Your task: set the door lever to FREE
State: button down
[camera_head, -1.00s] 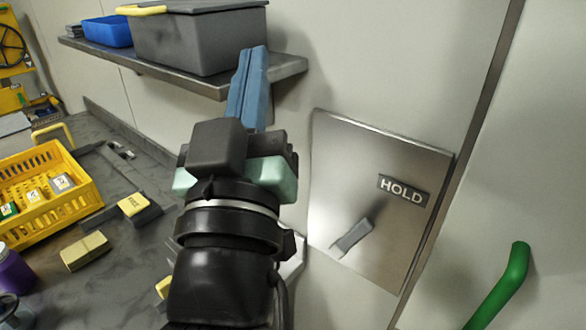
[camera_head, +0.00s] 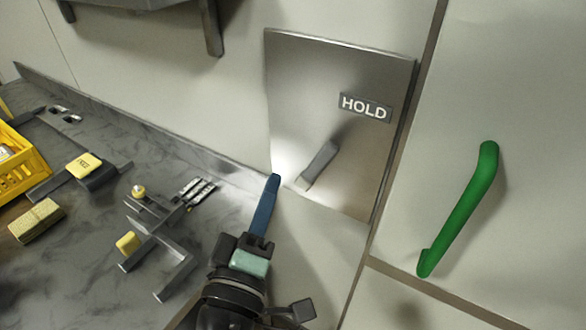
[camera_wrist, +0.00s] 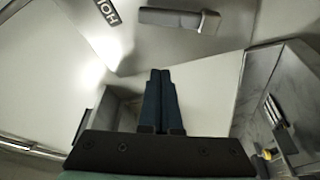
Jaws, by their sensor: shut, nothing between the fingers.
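The door lever (camera_head: 318,166) is a grey handle on a steel panel (camera_head: 300,75). It slants from upper right to lower left, with its free end at the lower left. A HOLD label (camera_head: 366,107) sits on the panel above and right of it. My gripper (camera_head: 274,180) is shut and empty, its blue fingers pointing up near the panel's lower left edge. It is left of the lever's free end and apart from it in the picture. In the wrist view the lever (camera_wrist: 172,18) lies beyond the fingertips (camera_wrist: 160,74). No FREE label shows on the panel.
A green handle (camera_head: 462,208) is on the door to the right. A shelf bracket (camera_head: 211,28) hangs above.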

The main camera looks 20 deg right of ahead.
aim_at(317, 166)
jog(key=p+x, duration=0.2)
jog(key=x, duration=0.7)
jog(key=s+d, duration=0.1)
jog(key=s+d+f+p, duration=0.1)
jog(key=shift+s+d+f, duration=0.25)
jog(key=shift+d+f, duration=0.05)
jog(key=shift+b, duration=0.3)
jog(key=shift+s+d+f+m+b, duration=0.15)
jog(key=shift+m+b, duration=0.25)
jog(key=shift+b, duration=0.2)
